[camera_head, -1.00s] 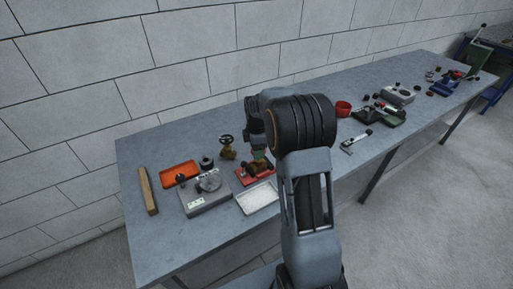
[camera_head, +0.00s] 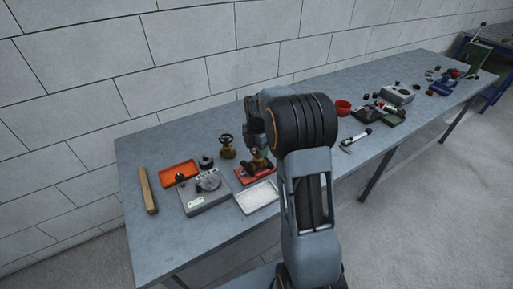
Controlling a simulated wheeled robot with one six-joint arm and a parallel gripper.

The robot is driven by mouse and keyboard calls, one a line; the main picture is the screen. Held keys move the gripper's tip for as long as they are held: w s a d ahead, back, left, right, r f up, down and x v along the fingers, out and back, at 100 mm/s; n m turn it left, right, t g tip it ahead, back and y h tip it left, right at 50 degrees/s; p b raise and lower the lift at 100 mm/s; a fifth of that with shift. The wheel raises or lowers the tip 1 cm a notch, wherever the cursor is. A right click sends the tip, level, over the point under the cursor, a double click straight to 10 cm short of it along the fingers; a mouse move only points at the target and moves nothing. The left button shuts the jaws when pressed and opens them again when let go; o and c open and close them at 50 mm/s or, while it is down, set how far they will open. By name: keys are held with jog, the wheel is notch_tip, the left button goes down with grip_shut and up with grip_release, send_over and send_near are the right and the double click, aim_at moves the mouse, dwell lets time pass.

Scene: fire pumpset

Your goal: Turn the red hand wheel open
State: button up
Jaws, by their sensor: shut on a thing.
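A brass-coloured valve (camera_head: 257,164) stands on a small red base (camera_head: 246,178) on the grey workbench, left of my arm. My gripper (camera_head: 261,154) reaches down onto the top of this valve and is small in the view. It is shut on the valve's hand wheel, which is mostly hidden by the fingers and my wrist. The wheel's colour and how far it is turned cannot be made out. A second brass valve with a dark hand wheel (camera_head: 226,140) stands free just to the left.
A grey device (camera_head: 203,195), an orange tray (camera_head: 179,173), a dark ring-shaped part (camera_head: 206,162) and a wooden bar (camera_head: 148,191) lie to the left. A white tray (camera_head: 257,198) lies in front of the red base. A red cup (camera_head: 343,107) and tools stand right of my arm.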

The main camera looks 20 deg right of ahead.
aim_at(257, 150)
dwell(0.3)
jog(key=o, duration=0.9)
jog(key=shift+o, duration=0.2)
notch_tip(257, 150, up, 14)
jog(key=shift+f, duration=0.1)
dwell(0.4)
